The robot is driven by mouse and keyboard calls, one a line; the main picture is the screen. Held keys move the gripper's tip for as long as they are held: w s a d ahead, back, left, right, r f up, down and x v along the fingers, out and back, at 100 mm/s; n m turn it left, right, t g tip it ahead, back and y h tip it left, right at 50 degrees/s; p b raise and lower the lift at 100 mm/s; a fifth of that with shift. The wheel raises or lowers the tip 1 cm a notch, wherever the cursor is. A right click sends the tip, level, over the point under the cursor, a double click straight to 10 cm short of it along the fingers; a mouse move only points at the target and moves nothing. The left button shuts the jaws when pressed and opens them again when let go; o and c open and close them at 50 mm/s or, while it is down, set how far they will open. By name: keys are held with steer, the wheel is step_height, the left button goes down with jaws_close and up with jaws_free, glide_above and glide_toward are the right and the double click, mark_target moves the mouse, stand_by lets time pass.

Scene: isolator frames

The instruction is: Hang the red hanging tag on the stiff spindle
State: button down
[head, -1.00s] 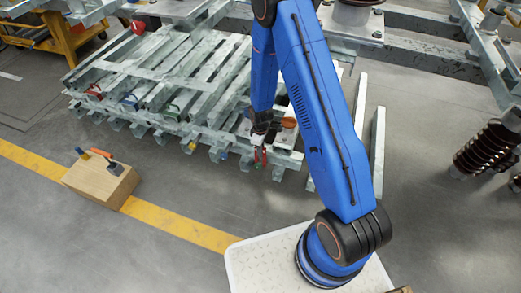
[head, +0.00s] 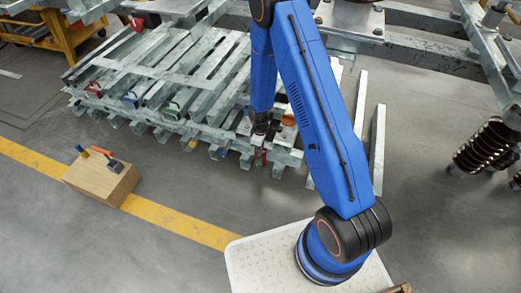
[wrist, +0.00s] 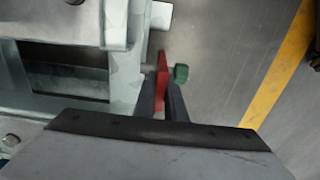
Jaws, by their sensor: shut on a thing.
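My gripper (wrist: 163,100) is shut on the red hanging tag (wrist: 162,70), which stands edge-on between the fingertips in the wrist view. A short grey pin (wrist: 148,70) sticks out of the galvanised frame to the left of the tag, and a green end piece (wrist: 181,73) shows just to its right. They line up like one spindle, with the tag between; I cannot tell whether the tag is around it or only in front. In the head view my gripper (head: 260,138) is at the front edge of the frame stack, with a little red showing below it.
The galvanised frame stack (head: 165,75) carries several coloured pieces, among them a red (head: 93,90) and a green one (head: 171,109). A wooden block (head: 102,180) with tools stands on the floor at left. Brown ribbed insulators (head: 487,148) stand at right. The floor between is clear.

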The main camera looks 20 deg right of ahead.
steer(key=shift+f, duration=1.3)
steer(key=c, duration=1.7)
jaws_free()
steer(key=shift+c, duration=0.2)
step_height(320, 180, up, 17)
steer(key=shift+r, duration=0.2)
